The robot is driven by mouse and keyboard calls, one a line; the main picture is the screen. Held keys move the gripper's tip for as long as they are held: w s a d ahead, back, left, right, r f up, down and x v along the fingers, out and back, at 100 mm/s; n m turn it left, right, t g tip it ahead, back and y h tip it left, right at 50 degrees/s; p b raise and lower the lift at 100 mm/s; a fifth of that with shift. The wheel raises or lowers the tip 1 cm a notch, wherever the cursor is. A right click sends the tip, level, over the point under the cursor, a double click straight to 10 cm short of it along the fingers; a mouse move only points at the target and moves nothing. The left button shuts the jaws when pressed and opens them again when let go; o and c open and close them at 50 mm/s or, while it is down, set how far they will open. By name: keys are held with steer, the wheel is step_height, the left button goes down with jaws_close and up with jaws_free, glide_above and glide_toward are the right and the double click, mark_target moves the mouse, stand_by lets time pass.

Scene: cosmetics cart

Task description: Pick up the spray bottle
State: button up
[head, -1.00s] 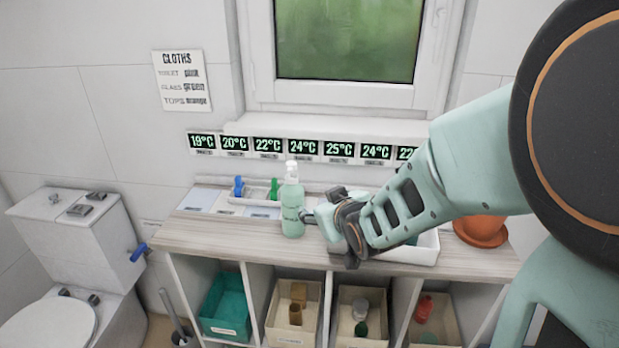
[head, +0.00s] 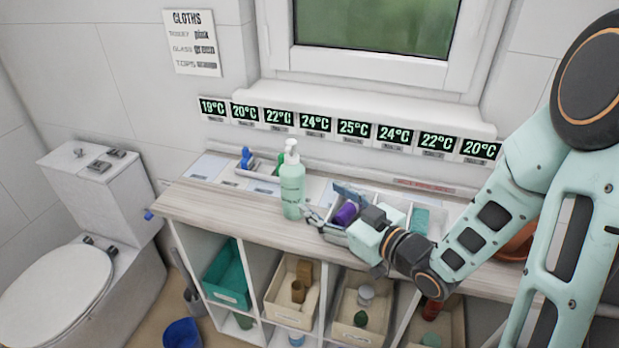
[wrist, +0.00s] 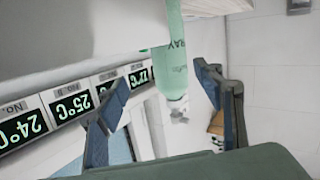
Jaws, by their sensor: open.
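The spray bottle (head: 292,188) is pale green with a white pump top. It stands upright on the wooden counter top, left of my gripper (head: 330,206) in the head view. My gripper is open, with its fingers pointing left toward the bottle. In the wrist view the bottle (wrist: 172,72) shows upside down, with part of its lettering visible. There it lies between the two spread blue fingers of my gripper (wrist: 163,80), seemingly just beyond their tips. I cannot tell whether a finger touches it.
A white divided tray (head: 385,200) with a purple item (head: 346,213) is beside and behind my gripper. Left of the bottle a small tray holds a blue item (head: 246,158) and a green one. Temperature displays (head: 353,130) line the wall. Bins (head: 293,303) fill the shelves below.

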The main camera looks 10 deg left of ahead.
mark_target(301, 178)
steer(key=a, duration=0.1)
steer(key=w+a+r+y, duration=0.2)
steer(key=a, duration=0.1)
steer(key=shift+a, duration=0.1)
steer(key=shift+r+p+x, duration=0.15)
steer(key=shift+p+x, duration=0.2)
steer(key=shift+x, duration=1)
steer(key=shift+r+p+x, duration=0.15)
steer(key=shift+p+x, duration=0.15)
steer(key=shift+x, duration=1.05)
steer(key=shift+c, duration=0.4)
steer(key=c, duration=1.5)
steer(key=shift+c, duration=0.4)
steer(key=shift+r, duration=0.15)
